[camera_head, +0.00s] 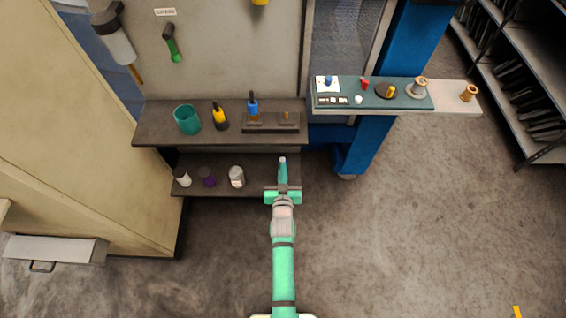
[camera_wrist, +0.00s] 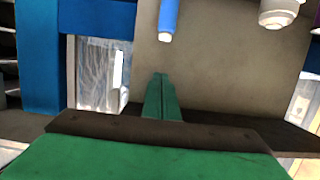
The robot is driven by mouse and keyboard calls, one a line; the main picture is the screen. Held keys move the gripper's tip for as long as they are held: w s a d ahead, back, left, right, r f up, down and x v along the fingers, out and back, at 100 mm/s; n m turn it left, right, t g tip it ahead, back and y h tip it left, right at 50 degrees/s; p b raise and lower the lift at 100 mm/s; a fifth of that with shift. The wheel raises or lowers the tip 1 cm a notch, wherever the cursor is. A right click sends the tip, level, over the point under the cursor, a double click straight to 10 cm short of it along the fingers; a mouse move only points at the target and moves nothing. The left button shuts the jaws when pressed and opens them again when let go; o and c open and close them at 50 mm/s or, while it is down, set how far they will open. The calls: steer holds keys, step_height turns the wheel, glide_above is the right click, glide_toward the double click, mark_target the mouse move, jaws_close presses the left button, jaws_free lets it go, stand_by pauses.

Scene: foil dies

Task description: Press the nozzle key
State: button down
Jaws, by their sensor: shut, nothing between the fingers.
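A small black panel with pale marks (camera_head: 332,100) lies at the front left of a dark green mat (camera_head: 376,102) on the right shelf. It is too small to tell whether a nozzle key is among those marks. My gripper (camera_head: 282,160) is shut and empty, in front of the dark shelves and left of and below the mat. In the wrist view its green fingers (camera_wrist: 163,78) are together with nothing between them. The wrist view does not clearly show the panel. A blue cylinder (camera_wrist: 168,20) appears beyond the fingertips, apart from them.
On the mat are a white card (camera_head: 327,82) with a blue piece, a red piece (camera_head: 365,85) and a flanged spool (camera_head: 418,88). A teal cup (camera_head: 187,120), yellow bottle (camera_head: 220,117) and blue-topped item (camera_head: 253,104) stand on the left shelf. A blue post (camera_head: 398,45) rises behind.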

mark_target(283, 158)
steer(key=w+f, duration=0.5)
steer(key=w, duration=0.1)
steer(key=shift+w+f, duration=0.15)
steer(key=shift+f, duration=0.15)
steer(key=shift+f, duration=0.1)
